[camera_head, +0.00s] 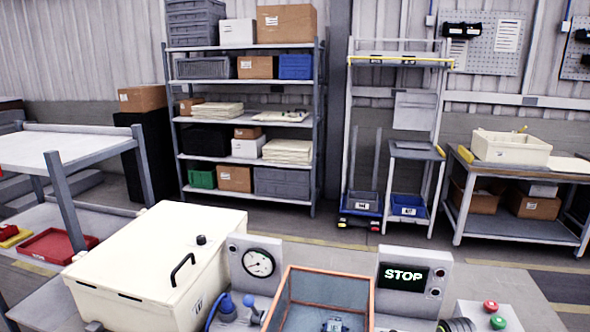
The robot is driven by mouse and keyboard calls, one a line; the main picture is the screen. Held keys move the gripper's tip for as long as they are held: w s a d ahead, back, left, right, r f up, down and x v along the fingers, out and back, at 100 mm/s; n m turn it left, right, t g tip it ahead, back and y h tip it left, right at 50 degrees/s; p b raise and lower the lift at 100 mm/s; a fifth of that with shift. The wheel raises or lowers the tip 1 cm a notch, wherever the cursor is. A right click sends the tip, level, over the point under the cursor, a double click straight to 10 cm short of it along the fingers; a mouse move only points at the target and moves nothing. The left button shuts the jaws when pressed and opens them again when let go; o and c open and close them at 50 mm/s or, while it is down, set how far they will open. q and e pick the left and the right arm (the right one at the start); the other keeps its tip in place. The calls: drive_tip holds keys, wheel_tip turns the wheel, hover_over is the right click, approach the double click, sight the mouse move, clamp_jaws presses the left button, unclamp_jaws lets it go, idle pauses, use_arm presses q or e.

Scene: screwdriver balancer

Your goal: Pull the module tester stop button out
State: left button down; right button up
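A grey panel at the lower right carries a dark display (404,276) reading "STOP" in white letters. To its right, a pale box (472,308) bears a red button (490,306) and a green button (498,322). Whether the red button is pressed in or out is too small to tell. An orange-framed clear enclosure (285,290) stands left of the display, with a small device (334,325) inside. A panel with a round gauge (258,263) stands further left. Neither of my grippers can be made out.
A large cream case (150,262) with a black handle fills the lower left, beside a blue plug-like part (226,304). A dark round part (457,325) is cut off at the bottom edge. Shelving (245,130) and a bench (515,228) stand behind, across open floor.

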drive_tip(key=c, duration=0.7)
drive_tip(key=shift+c, duration=0.2)
drive_tip(key=shift+w+r+p, duration=0.15)
drive_tip(key=shift+r+p, duration=0.4)
drive_tip(key=shift+p, duration=0.25)
drive_tip(key=o, duration=1.1)
drive_tip(key=shift+r, duration=0.1)
drive_tip(key=shift+r+p, duration=0.15)
drive_tip(key=shift+p, duration=0.45)
wheel_tip(320, 180, up, 6)
drive_tip(key=p, duration=0.7)
